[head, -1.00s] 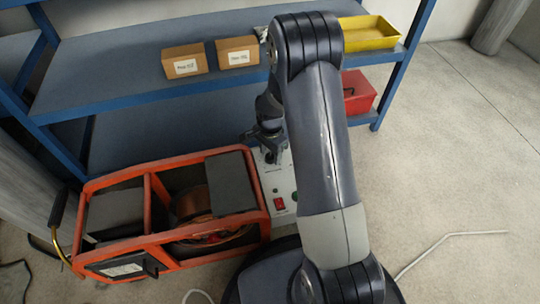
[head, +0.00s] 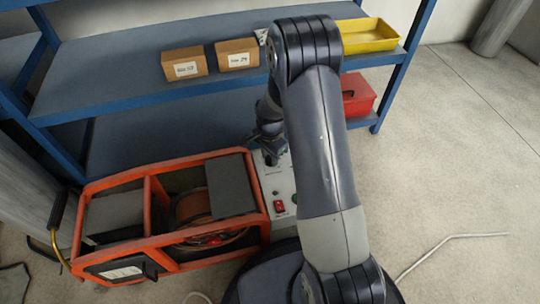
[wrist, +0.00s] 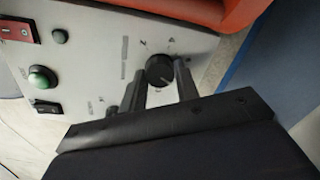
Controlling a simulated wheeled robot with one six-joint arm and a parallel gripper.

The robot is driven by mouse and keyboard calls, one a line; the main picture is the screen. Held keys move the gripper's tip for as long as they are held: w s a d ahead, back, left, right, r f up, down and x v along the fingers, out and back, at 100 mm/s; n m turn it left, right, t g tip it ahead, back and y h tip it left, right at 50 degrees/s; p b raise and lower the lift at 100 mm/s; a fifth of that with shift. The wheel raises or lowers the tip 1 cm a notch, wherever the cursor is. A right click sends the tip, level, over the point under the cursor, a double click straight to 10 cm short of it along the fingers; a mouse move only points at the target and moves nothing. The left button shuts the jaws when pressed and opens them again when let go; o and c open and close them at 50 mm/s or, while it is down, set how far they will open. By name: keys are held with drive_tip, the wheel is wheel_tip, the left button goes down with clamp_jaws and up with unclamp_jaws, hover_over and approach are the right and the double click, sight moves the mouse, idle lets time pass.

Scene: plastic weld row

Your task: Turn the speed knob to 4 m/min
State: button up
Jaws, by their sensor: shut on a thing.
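The speed knob is a round black knob (wrist: 160,70) on the pale control panel (wrist: 95,50), with small printed marks around it that are too blurred to read. In the wrist view my gripper (wrist: 162,80) has its two black fingers on either side of the knob, shut on it. The knob's pointer setting cannot be read. In the head view my gripper (head: 270,155) is at the far end of the panel (head: 276,184), and my arm covers part of the panel's right side.
The panel also carries a red switch (head: 279,206) and a green button (wrist: 42,77). An orange-framed machine (head: 150,215) stands left of the panel. A blue shelf (head: 130,80) with cardboard boxes (head: 184,63), a yellow tray (head: 366,35) and a red box (head: 358,94) stands behind. Open floor lies right.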

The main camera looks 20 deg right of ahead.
drive_tip(key=shift+n, duration=0.4)
drive_tip(key=n+p, duration=0.1)
drive_tip(key=n, duration=0.3)
drive_tip(key=shift+n, duration=0.3)
drive_tip(key=n, duration=0.5)
drive_tip(key=shift+p, duration=0.4)
drive_tip(key=n, duration=1)
drive_tip(key=shift+n+p, duration=0.4)
drive_tip(key=o, duration=1)
drive_tip(key=shift+c, duration=0.2)
